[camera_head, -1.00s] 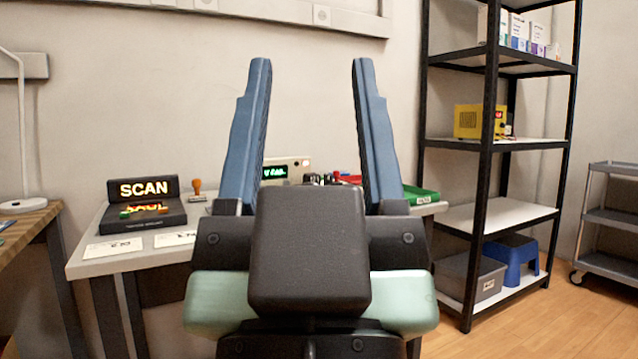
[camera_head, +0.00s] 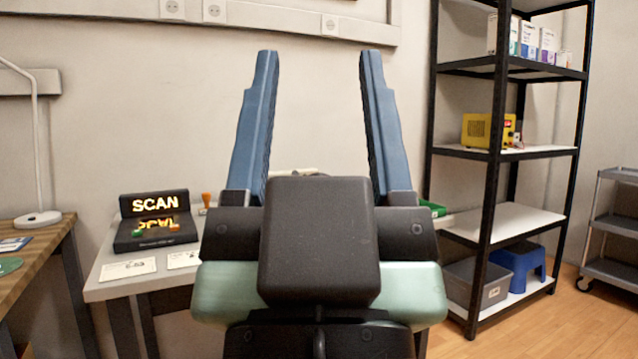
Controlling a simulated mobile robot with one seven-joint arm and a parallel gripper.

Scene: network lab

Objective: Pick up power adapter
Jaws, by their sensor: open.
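My gripper (camera_head: 318,60) is in the middle of the head view, its two blue fingers pointing up and spread wide apart. I cannot make out a power adapter in this view. My gripper and wrist hide much of the grey table (camera_head: 112,287) behind them. A yellow device (camera_head: 487,131) with a red display sits on a middle shelf to the right; it is too small to name surely.
A SCAN sign device (camera_head: 157,222) and paper cards (camera_head: 128,270) are on the grey table. A wooden table (camera_head: 35,252) with a white lamp (camera_head: 38,218) is at left. A black shelf rack (camera_head: 497,200) and grey cart (camera_head: 612,227) stand right. Floor (camera_head: 545,325) before the rack is clear.

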